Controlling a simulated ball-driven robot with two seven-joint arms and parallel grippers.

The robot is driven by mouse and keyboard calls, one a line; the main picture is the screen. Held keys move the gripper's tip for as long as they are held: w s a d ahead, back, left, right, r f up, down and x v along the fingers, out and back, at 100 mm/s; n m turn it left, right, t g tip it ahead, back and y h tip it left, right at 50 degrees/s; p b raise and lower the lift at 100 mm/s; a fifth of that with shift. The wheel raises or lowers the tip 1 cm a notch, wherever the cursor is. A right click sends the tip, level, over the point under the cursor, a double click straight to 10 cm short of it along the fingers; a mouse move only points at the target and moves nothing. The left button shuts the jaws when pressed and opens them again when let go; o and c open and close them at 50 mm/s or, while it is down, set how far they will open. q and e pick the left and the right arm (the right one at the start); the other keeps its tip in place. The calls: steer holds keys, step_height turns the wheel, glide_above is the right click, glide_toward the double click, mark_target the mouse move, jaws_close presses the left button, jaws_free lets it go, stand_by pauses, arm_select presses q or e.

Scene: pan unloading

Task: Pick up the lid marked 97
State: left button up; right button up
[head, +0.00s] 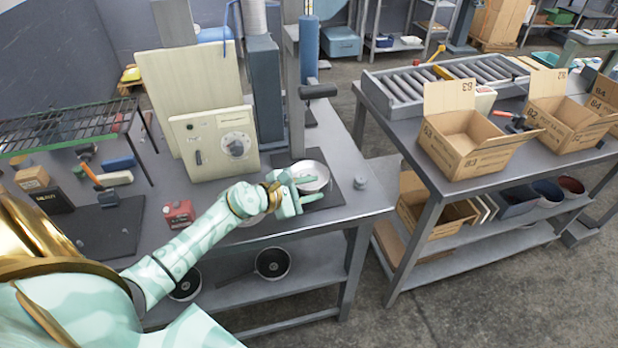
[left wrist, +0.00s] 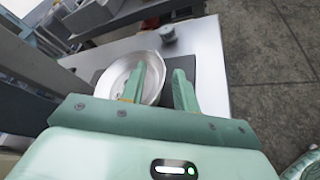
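A round, shiny silver dish-like piece (head: 314,170) lies on a dark square mat on the workbench. It also shows in the left wrist view (left wrist: 117,78). I can read no 97 on it and cannot tell whether it is the lid or a pan. My left gripper (head: 311,188) is open and empty at its near edge. In the left wrist view, one finger of the gripper (left wrist: 170,88) overlaps the round piece and the other is over the dark mat beside it. Another round metal piece (head: 254,220) is partly hidden under my left forearm. My right gripper is not in view.
A small grey cylinder (head: 360,183) stands right of the mat. Dark pans (head: 272,263) lie on the lower shelf. Open cartons (head: 466,140) stand on the right table.

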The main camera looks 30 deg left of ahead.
arm_select(q)
jaws_close()
